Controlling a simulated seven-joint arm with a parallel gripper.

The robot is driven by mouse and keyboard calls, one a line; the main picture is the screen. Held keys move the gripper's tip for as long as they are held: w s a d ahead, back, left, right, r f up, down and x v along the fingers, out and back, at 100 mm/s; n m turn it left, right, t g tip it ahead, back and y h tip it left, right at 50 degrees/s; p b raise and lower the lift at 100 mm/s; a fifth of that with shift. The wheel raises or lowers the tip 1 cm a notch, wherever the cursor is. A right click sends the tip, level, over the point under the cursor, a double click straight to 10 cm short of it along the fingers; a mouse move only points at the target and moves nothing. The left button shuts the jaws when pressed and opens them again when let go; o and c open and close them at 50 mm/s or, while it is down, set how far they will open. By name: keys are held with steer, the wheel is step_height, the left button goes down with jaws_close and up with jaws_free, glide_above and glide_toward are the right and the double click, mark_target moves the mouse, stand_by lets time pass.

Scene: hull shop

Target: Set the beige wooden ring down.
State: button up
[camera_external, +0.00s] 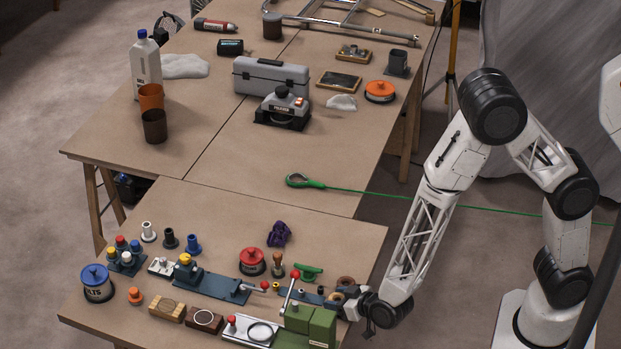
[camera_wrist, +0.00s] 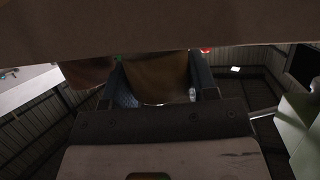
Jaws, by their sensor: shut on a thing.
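My gripper (camera_external: 340,295) is low at the right edge of the front table, reaching in from the right. In the wrist view its two dark fingers (camera_wrist: 160,75) are shut on a brown, curved piece, which I take to be the beige wooden ring (camera_wrist: 157,80). Its hole does not show there, and the fingers hide part of it. In the external view, small brown round shapes show at the fingertips, too small to tell which is held. I cannot tell whether the ring touches the table.
A green machine block (camera_external: 311,326) stands just left of my wrist. A red-knobbed lever (camera_external: 290,288), a green clamp (camera_external: 308,271) and a red-topped tin (camera_external: 252,262) crowd the area to the left. The table's right back corner (camera_external: 350,240) is clear.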

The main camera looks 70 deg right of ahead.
steer(key=shift+f, duration=0.3)
steer(key=shift+f, duration=0.15)
steer(key=o, duration=0.9)
steer(key=shift+v, duration=3.85)
